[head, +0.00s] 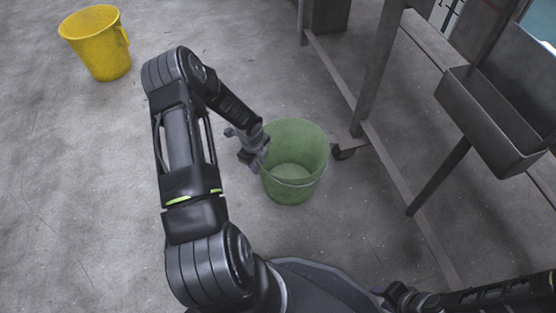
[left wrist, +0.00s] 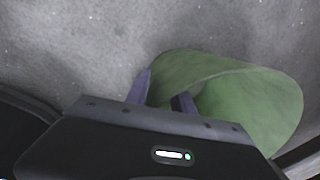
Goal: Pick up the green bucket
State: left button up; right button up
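The green bucket (head: 294,188) stands upright on the floor in the middle of the head view, its open top facing up. My left gripper (head: 262,155) is at the bucket's left rim. In the left wrist view my left gripper (left wrist: 162,95) has its two fingers apart, with part of the green bucket (left wrist: 255,105) showing between them. One finger appears outside the wall and the other inside. Contact with the wall cannot be made out. My right gripper (head: 392,296) is low at the bottom right of the head view, away from the bucket; its fingers are unclear.
A yellow bucket (head: 98,45) stands at the upper left. A grey metal frame with a caster wheel (head: 343,153) is close to the right of the green bucket. A metal trough (head: 492,125) is at the right. The grey floor at left is clear.

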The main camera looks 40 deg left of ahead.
pick_arm(q)
jog(key=shift+w+f, duration=0.1)
jog(key=shift+f, duration=0.8)
jog(key=shift+r, duration=0.1)
jog(key=c, duration=0.6)
grip_shut()
